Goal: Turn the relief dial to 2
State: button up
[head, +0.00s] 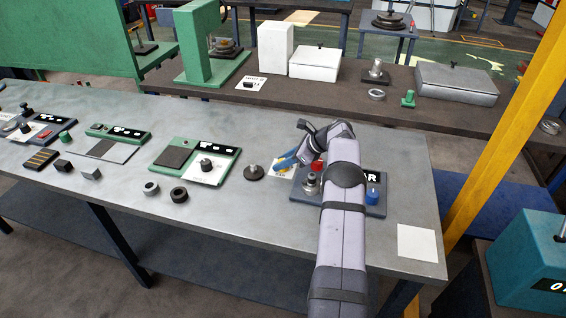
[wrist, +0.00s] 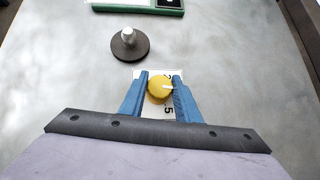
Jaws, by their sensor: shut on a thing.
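The yellow relief dial (wrist: 159,90) sits on a white scale card (wrist: 140,73) in the wrist view. My gripper (wrist: 160,94) is shut on the dial, one blue finger on each side. A white mark on the dial points to the right, toward the right finger. A figure that looks like 2 shows just above the dial and a 5 just below it. Other scale figures are hidden by the fingers. In the head view my gripper (head: 285,162) reaches over the card (head: 276,174), and the dial cannot be made out clearly.
A dark round base with a light knob (wrist: 128,42) stands close by, up and left of the card in the wrist view. A panel with a blue knob (head: 373,193) and a red button (head: 316,166) lies beside and under my arm. Bare bench lies left of the card.

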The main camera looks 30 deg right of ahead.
jog(key=o, duration=1)
jog(key=shift+a, duration=0.1)
jog(key=shift+b+v, duration=1.05)
jog(key=shift+v, duration=2.65)
jog(key=shift+o, duration=0.2)
